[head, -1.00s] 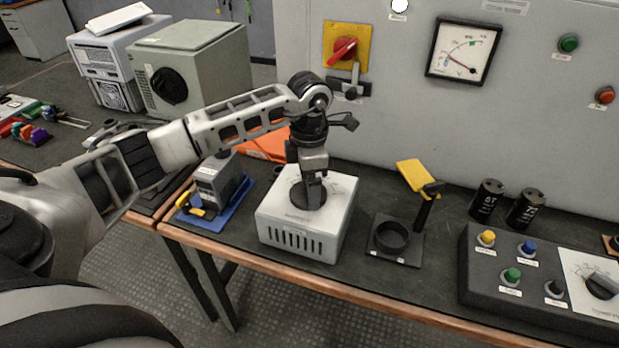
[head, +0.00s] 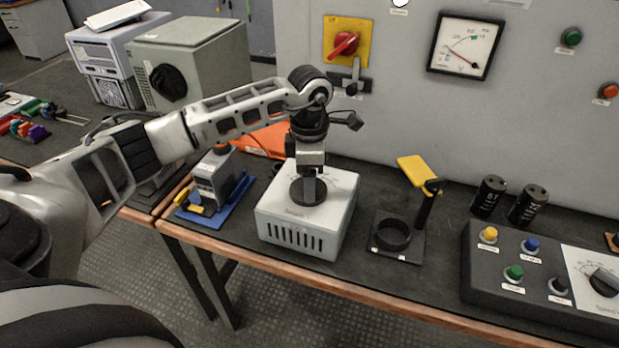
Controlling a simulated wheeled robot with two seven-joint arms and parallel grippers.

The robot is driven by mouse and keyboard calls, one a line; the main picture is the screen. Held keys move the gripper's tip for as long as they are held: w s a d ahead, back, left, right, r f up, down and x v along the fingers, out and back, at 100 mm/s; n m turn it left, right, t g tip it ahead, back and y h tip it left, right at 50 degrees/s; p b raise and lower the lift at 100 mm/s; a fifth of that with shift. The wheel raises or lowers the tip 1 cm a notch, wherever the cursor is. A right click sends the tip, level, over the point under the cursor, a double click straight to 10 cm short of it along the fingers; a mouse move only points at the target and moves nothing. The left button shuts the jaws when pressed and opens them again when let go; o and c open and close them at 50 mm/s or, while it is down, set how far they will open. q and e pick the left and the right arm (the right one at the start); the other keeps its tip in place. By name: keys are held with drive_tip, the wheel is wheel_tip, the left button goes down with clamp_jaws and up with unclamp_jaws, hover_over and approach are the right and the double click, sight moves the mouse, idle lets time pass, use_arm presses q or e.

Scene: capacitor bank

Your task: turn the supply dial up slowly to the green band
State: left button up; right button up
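The supply is a white box (head: 337,226) with a slotted front, standing on the bench. Its round black dial (head: 300,193) is on top, partly hidden by my gripper. My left gripper (head: 308,194) points straight down onto the dial; its fingers are at the dial's knob, seen nearly edge-on, and the grip itself is hidden. The wall meter (head: 464,46) has a white face with a red needle pointing to the upper left and a small green mark near the top of the scale. My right gripper is not in view.
A black ring stand (head: 393,236) with a yellow flag stands right of the supply, then two black capacitors (head: 488,196) and a button panel (head: 530,270). A grey device on a blue tray (head: 230,203) is to the left. A red switch (head: 345,44) is on the wall.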

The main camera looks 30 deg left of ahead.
use_arm(q)
drive_tip(key=shift+m+b, duration=0.95)
drive_tip(key=shift+m, duration=1.05)
drive_tip(key=shift+r, duration=0.1)
drive_tip(key=o, duration=1)
wheel_tip(320, 180, up, 16)
drive_tip(key=shift+f, duration=0.1)
